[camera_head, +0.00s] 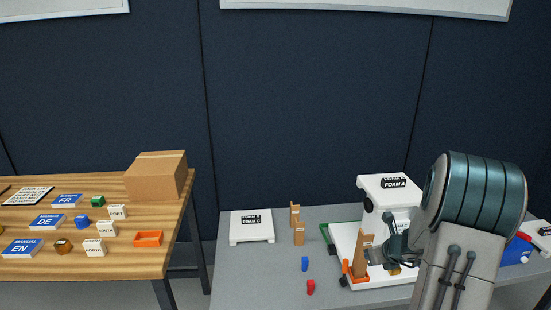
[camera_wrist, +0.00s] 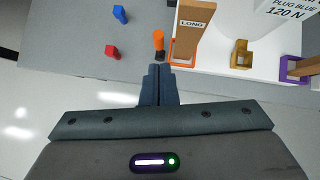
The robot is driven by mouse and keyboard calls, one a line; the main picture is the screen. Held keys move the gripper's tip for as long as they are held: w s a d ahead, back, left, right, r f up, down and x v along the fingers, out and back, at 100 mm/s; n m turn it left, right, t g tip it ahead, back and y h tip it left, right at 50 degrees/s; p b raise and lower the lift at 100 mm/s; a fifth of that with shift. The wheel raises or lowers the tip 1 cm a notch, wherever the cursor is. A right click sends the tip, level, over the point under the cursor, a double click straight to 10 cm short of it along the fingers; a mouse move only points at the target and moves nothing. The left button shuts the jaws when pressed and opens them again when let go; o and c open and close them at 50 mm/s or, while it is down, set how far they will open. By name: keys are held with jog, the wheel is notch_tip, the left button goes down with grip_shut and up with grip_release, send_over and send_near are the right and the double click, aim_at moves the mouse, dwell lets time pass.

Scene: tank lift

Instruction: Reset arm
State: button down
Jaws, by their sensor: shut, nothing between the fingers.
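My gripper (camera_wrist: 157,85) shows in the wrist view with its two fingers together and nothing between them. It points toward the near edge of the grey table, just short of an orange-topped peg (camera_wrist: 158,40) and a wooden block marked LONG (camera_wrist: 190,32). In the head view, my arm covers the right part of the grey table (camera_head: 245,280), and my gripper's fingertips cannot be made out there. The LONG block also shows in the head view (camera_head: 361,255), standing upright in an orange holder on a white board.
A red piece (camera_head: 311,287) and a blue piece (camera_head: 305,264) lie left of the board. A wooden table (camera_head: 120,262) at left holds manuals, small parts and a cardboard box (camera_head: 156,175).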

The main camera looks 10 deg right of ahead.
jog(key=s+a+r+n+g+y, duration=0.1)
jog(key=s+a+r+n, duration=0.4)
jog(key=a+n, duration=0.45)
jog(key=s+a+r+n+g+y, duration=0.1)
jog(key=s+a+r+n+g, duration=0.15)
jog(key=a+r+n, duration=0.65)
jog(key=s+a+r+n+h, duration=0.1)
jog(key=s+a+n, duration=0.1)
jog(key=s+n, duration=0.5)
jog(key=s+a+n+g+h, duration=0.1)
jog(key=s+a+n+h, duration=0.1)
jog(key=s+n, duration=0.6)
jog(key=shift+s+a+r+p, duration=0.25)
jog(key=shift+s+r+p, duration=0.1)
jog(key=shift+s, duration=0.8)
jog(key=shift+g, duration=0.25)
